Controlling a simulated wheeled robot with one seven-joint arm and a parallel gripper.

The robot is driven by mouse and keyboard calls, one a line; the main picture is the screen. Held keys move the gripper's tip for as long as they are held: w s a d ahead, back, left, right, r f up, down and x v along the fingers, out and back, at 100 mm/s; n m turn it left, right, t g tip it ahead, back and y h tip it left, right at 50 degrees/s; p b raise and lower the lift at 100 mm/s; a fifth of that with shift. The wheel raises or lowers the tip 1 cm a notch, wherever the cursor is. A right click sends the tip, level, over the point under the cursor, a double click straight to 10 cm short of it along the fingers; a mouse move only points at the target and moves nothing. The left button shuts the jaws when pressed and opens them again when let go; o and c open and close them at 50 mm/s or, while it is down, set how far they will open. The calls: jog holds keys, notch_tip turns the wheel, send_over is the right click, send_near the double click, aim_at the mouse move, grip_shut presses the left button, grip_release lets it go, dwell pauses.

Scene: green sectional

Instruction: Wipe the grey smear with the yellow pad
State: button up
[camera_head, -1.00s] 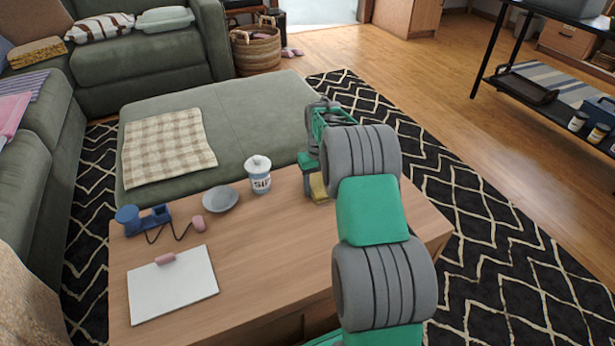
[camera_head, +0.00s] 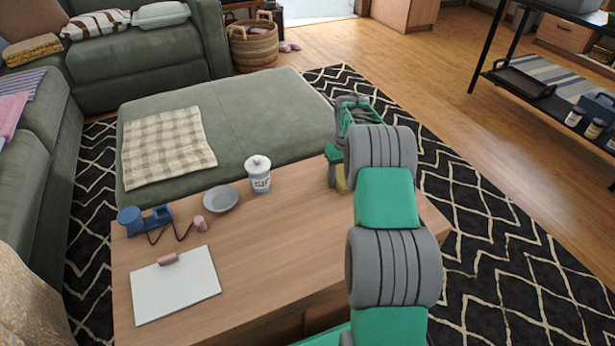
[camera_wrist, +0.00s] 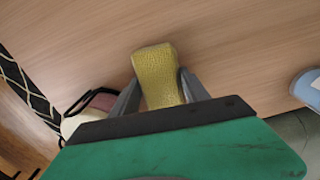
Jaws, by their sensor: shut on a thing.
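The yellow pad (camera_wrist: 156,72) is held between the two grey fingers of my gripper (camera_wrist: 159,86) in the wrist view, its free end sticking out past them over the wooden table (camera_wrist: 220,40). In the head view the pad (camera_head: 341,181) shows as a small yellow patch under my gripper (camera_head: 338,172), near the far right part of the table (camera_head: 262,235). I cannot tell whether the pad touches the tabletop. No grey smear is visible in either view; my arm hides part of the table's right side.
The table's middle is clear. A green ottoman (camera_head: 240,115) adjoins its far edge.

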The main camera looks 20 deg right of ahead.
notch_tip(320, 180, up, 3)
jog(key=shift+a+r+p, duration=0.1)
jog(key=shift+a+p, duration=0.05)
jog(key=shift+p, duration=0.4)
jog(key=shift+r+p, duration=1.9)
jog(key=shift+r, duration=0.5)
